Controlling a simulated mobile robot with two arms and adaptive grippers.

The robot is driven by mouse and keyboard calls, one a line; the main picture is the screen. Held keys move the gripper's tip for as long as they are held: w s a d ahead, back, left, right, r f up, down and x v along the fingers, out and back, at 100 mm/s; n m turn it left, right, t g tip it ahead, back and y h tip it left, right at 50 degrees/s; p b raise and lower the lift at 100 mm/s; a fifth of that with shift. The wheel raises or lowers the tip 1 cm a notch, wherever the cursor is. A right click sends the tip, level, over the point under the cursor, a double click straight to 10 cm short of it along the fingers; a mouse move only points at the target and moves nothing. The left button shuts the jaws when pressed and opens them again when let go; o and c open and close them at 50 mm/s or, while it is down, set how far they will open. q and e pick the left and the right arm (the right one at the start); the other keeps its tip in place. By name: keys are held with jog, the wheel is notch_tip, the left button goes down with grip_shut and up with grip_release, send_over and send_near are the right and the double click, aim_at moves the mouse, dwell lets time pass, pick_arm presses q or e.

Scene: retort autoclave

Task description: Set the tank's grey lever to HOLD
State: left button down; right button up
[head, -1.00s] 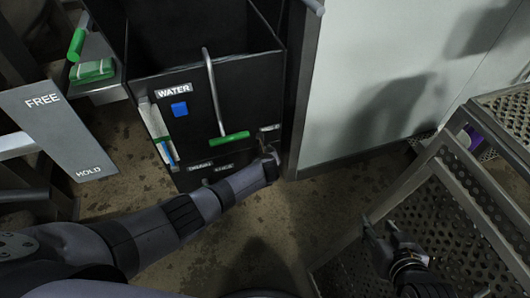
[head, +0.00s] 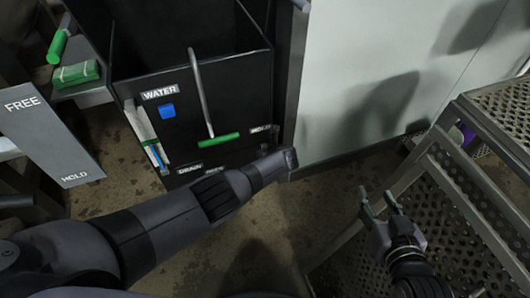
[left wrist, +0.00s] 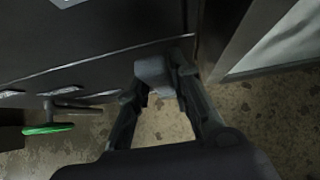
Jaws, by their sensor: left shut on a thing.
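The black tank (head: 235,90) stands left of centre in the head view, with WATER and DRAIN labels and a small label at its lower right that seems to read HOLD (head: 263,129). My left gripper (head: 272,149) is at the tank's lower right corner, just below that label. In the left wrist view, my left gripper (left wrist: 168,82) is shut on a grey block, which looks like the grey lever's grip (left wrist: 155,73). The lever's shaft is hidden, so its exact setting cannot be told. My right gripper (head: 378,200) is open and empty at lower right.
A green-handled bar (head: 219,140) stands out from the tank's front. Perforated metal steps (head: 460,210) are at right. A pale wall panel (head: 350,80) is beside the tank.

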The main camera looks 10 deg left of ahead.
pick_arm(q)
jog(key=c, duration=1.4)
grip_release()
jog(key=shift+c, duration=0.2)
jog(key=shift+d+r, duration=0.1)
jog(key=v, duration=1.1)
jog(key=shift+s+r, duration=0.25)
jog(key=shift+d, duration=0.1)
